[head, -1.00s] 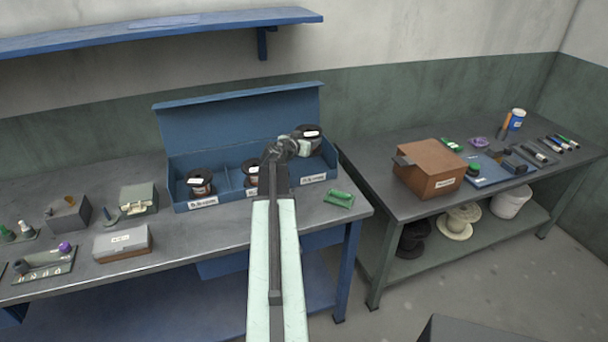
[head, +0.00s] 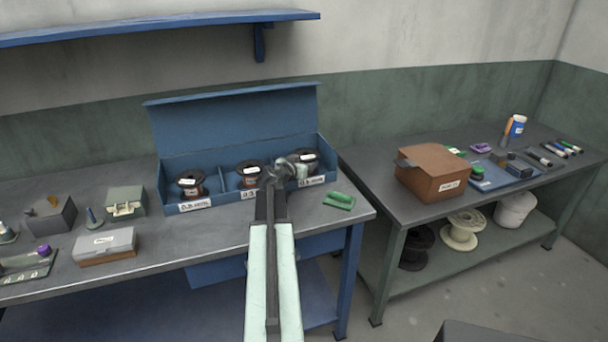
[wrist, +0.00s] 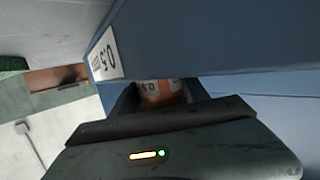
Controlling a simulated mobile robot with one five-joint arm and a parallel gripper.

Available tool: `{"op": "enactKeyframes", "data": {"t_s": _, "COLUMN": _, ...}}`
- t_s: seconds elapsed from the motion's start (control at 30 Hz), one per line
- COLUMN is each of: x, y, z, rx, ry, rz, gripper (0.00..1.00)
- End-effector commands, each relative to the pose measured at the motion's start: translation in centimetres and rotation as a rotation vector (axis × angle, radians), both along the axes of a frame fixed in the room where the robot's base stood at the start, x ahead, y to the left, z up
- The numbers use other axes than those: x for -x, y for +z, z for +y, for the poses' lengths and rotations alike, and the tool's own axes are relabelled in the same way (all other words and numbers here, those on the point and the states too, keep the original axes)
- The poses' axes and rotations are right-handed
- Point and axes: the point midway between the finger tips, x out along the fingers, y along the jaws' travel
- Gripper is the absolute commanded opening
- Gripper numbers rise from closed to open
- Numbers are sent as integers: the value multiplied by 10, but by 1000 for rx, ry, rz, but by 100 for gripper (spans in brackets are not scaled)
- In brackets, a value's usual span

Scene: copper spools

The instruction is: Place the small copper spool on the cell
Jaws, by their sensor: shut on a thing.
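My gripper (head: 298,171) is at the right compartment of the open blue box (head: 172,174). It is shut on a small copper spool (head: 307,157) with a dark flange and white label. The wrist view shows the spool's orange-copper winding (wrist: 165,92) between the dark fingers, beside a blue box wall with a label ending in 0.5. The spool sits low at the right compartment; its underside is hidden, so I cannot tell whether it touches the floor. Two similar spools stand in the left compartment (head: 190,183) and the middle compartment (head: 249,172).
A green part (head: 340,201) lies right of the box. A grey-lidded box (head: 105,246) and a pale green device (head: 125,201) stand to the left. The raised blue lid (head: 232,125) stands behind the compartments. A brown box (head: 432,176) is on the right table.

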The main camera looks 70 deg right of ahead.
Motion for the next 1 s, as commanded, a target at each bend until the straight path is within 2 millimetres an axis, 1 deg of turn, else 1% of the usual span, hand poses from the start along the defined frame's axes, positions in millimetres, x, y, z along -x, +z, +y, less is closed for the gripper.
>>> {"op": "enactKeyframes", "data": {"t_s": 0.03, "x": 0, "y": -13, "z": 0, "rx": 1, "ry": 0, "rz": 1, "gripper": 0}}
{"op": "enactKeyframes", "data": {"t_s": 0.27, "x": 0, "y": -9, "z": 0, "rx": 1, "ry": 0, "rz": 1, "gripper": 0}}
{"op": "enactKeyframes", "data": {"t_s": 0.4, "x": 1, "y": -13, "z": 0, "rx": 1, "ry": 0, "rz": 1, "gripper": 0}}
{"op": "enactKeyframes", "data": {"t_s": 0.43, "x": 1, "y": -12, "z": 0, "rx": 0, "ry": -1, "rz": 0, "gripper": 59}}
{"op": "enactKeyframes", "data": {"t_s": 0.5, "x": 1, "y": -12, "z": 0, "rx": 0, "ry": -1, "rz": 0, "gripper": 75}}
{"op": "enactKeyframes", "data": {"t_s": 0.77, "x": 1, "y": -12, "z": 0, "rx": 0, "ry": -1, "rz": 0, "gripper": 75}}
{"op": "enactKeyframes", "data": {"t_s": 0.9, "x": 1, "y": -7, "z": 0, "rx": 0, "ry": -1, "rz": 0, "gripper": 75}}
{"op": "enactKeyframes", "data": {"t_s": 1.0, "x": 0, "y": -5, "z": 12, "rx": 0, "ry": 0, "rz": 0, "gripper": 75}}
